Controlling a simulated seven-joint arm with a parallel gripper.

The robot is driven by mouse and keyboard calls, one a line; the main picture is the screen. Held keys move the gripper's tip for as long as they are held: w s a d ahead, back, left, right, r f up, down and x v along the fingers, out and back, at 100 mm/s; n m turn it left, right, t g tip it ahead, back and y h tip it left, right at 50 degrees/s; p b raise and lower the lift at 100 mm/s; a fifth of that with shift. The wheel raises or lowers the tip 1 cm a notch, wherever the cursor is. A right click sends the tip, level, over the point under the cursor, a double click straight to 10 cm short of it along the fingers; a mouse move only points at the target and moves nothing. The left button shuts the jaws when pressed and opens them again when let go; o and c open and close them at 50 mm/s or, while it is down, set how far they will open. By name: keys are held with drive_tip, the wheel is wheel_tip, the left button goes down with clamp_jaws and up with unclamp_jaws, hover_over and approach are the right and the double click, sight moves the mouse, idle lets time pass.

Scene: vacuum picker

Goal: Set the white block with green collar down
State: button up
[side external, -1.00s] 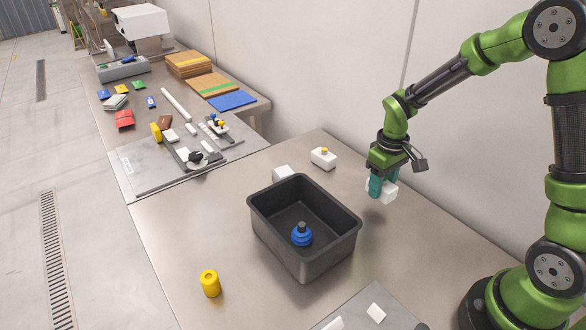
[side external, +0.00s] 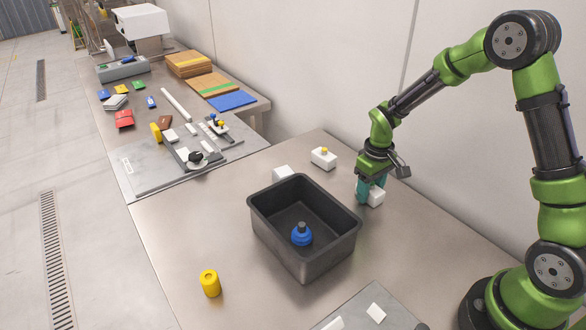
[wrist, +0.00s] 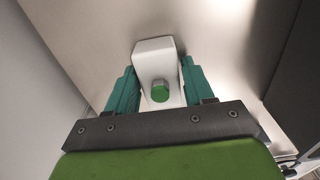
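The white block with green collar (side external: 376,198) is between the teal fingers of my gripper (side external: 369,193), right of the dark bin in the side view. In the wrist view, the white block (wrist: 154,55) sits between the two fingers, its round green part (wrist: 159,91) facing the camera. My gripper is shut on it. The block is low over the metal table (side external: 412,235); I cannot tell whether its underside touches the surface. The fingers hide part of the block in the side view.
The dark bin (side external: 322,262) holds a blue piece (side external: 301,235). A yellow cylinder (side external: 210,283) stands front left. A wall runs behind; the table around my gripper is clear.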

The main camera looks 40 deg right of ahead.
sight(372, 184)
drive_tip(key=o, duration=0.3)
drive_tip(key=shift+r, duration=0.1)
wheel_tip(372, 184, up, 12)
drive_tip(key=s+a+r+m+t+y, duration=0.1)
drive_tip(key=s+a+r+m+t, duration=0.1)
drive_tip(key=s, duration=0.6)
drive_tip(key=s+a+r+m+t+y, duration=0.1)
drive_tip(key=s+a+r+m+t, duration=0.1)
drive_tip(key=s+a+r+t, duration=0.3)
drive_tip(key=s+a+r, duration=0.1)
drive_tip(key=s+r, duration=0.2)
drive_tip(key=r, duration=0.1)
drive_tip(key=shift+s+a+r, duration=0.25)
drive_tip(key=shift+a+r, duration=0.05)
drive_tip(key=shift+a, duration=0.1)
